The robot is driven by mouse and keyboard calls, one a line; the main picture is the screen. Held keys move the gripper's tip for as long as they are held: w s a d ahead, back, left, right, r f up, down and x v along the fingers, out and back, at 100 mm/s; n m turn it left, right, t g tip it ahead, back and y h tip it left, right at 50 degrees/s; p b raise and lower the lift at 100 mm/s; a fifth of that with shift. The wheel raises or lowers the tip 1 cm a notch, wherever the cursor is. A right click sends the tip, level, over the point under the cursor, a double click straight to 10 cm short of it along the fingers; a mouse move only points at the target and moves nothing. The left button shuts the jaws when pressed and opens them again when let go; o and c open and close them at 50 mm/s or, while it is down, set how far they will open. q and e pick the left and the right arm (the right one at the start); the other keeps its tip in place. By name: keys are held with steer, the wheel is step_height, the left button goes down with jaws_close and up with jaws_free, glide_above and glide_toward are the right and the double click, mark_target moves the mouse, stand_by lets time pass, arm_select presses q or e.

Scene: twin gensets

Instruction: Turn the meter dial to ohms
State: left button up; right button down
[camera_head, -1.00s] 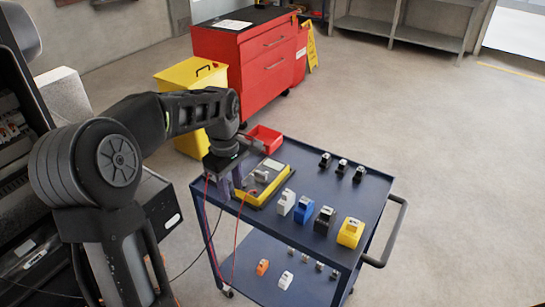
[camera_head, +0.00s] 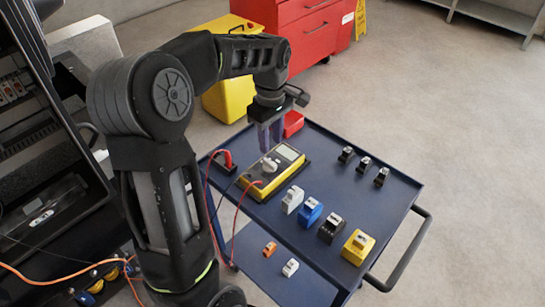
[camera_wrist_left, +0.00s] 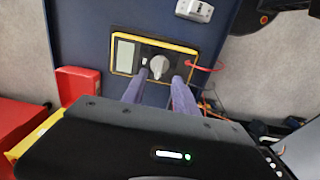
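The meter (camera_head: 272,172) is yellow-edged with a grey face and lies flat on the blue cart. Its dial (camera_head: 269,165) is a light round knob; in the left wrist view the dial (camera_wrist_left: 159,67) sits beside the display (camera_wrist_left: 125,54). I cannot read its setting. My left gripper (camera_head: 270,146) points down just above the meter, near the dial. In the left wrist view its two purple fingers (camera_wrist_left: 158,84) are spread apart with the dial showing between and beyond their tips; nothing is held. Contact with the dial cannot be told. My right gripper is not in view.
The blue cart (camera_head: 325,165) also carries a red bin (camera_head: 293,123), a red plug-like piece (camera_head: 223,160) with a lead, several small black pieces, and white, blue (camera_head: 311,211), black and yellow (camera_head: 357,247) blocks. Red leads run from the meter over the cart's left edge.

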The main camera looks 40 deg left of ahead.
mark_target(271, 162)
arm_select(q)
step_height(271, 162, down, 8)
steer(key=shift+r+p, duration=0.1)
steer(key=shift+p, duration=0.25)
jaws_close()
stand_by(0.4)
